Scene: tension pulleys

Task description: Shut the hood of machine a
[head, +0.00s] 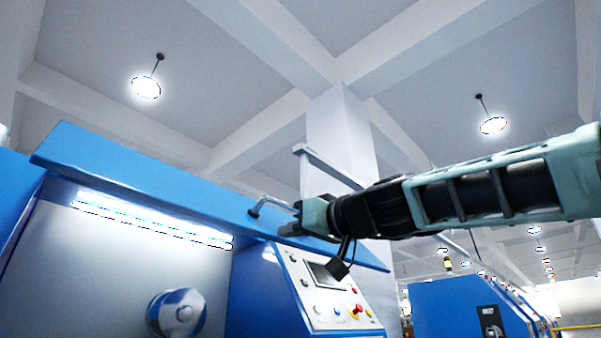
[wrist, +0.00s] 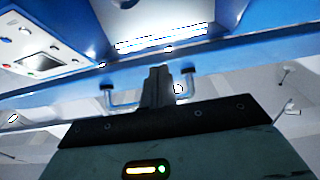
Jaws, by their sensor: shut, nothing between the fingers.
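The blue machine at the left of the head view has its hood (head: 150,175) raised, with the interior open below it. A light metal handle (head: 268,202) sticks out from the hood's front face. In the wrist view the hood (wrist: 225,58) crosses the picture, and the handle (wrist: 122,102) shows on both sides of my fingers. My gripper (head: 298,222) is at the hood's front by the handle. In the wrist view my gripper (wrist: 159,70) is shut and empty, its fingers between the handle's two posts. I cannot tell whether they touch the hood or handle.
A lit strip (head: 150,220) and a round metal chuck (head: 176,312) show inside the machine. A control panel (head: 325,285) with screen and buttons stands below the hood's right end. Another blue machine (head: 465,308) is farther right. Ceiling beams are high above.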

